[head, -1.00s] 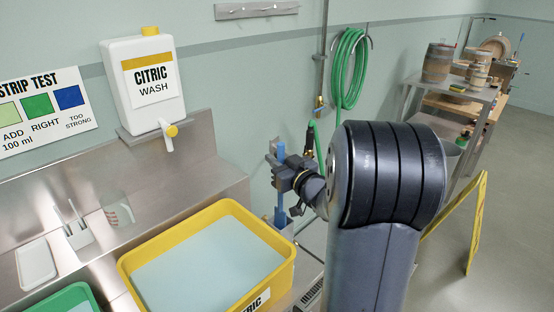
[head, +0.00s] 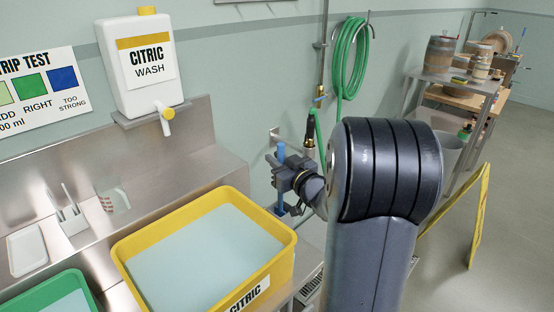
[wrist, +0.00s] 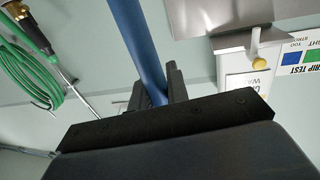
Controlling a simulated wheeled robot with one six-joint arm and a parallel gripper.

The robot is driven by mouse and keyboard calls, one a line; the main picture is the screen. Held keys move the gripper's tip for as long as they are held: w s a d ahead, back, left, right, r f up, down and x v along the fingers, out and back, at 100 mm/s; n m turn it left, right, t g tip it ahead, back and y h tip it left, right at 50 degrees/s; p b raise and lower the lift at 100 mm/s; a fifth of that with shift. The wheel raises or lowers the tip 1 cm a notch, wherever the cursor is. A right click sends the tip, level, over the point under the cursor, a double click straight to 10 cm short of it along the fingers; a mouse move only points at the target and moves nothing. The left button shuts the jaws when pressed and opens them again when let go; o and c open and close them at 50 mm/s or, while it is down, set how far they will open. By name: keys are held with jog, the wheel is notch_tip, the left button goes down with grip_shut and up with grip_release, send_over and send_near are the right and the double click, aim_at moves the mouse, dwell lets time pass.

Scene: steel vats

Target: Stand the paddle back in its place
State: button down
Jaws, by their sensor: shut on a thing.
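The paddle (head: 281,152) shows as a blue shaft, roughly upright, to the right of the yellow tub. My gripper (head: 284,180) is shut on this shaft, with blue showing above and below the jaws. In the wrist view the blue paddle shaft (wrist: 140,45) runs from the top edge down between the fingers of my gripper (wrist: 160,88). The lower end of the paddle is hidden behind the tub's corner and my arm in the head view. I cannot make out the paddle's place for certain.
A yellow citric tub (head: 130,262) of pale liquid stands front left, beside a green tub (head: 85,285). A citric wash jug (head: 138,90) sits on a wall shelf. A green hose (head: 348,60) hangs behind. A yellow floor sign (head: 480,215) stands right; open floor lies beyond it.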

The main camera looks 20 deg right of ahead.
jog(key=shift+f, duration=0.25)
jog(key=c, duration=1.3)
grip_release()
jog(key=s+d, duration=0.1)
jog(key=s, duration=0.9)
jog(key=shift+s+d+b, duration=0.3)
jog(key=shift+s+b, duration=0.05)
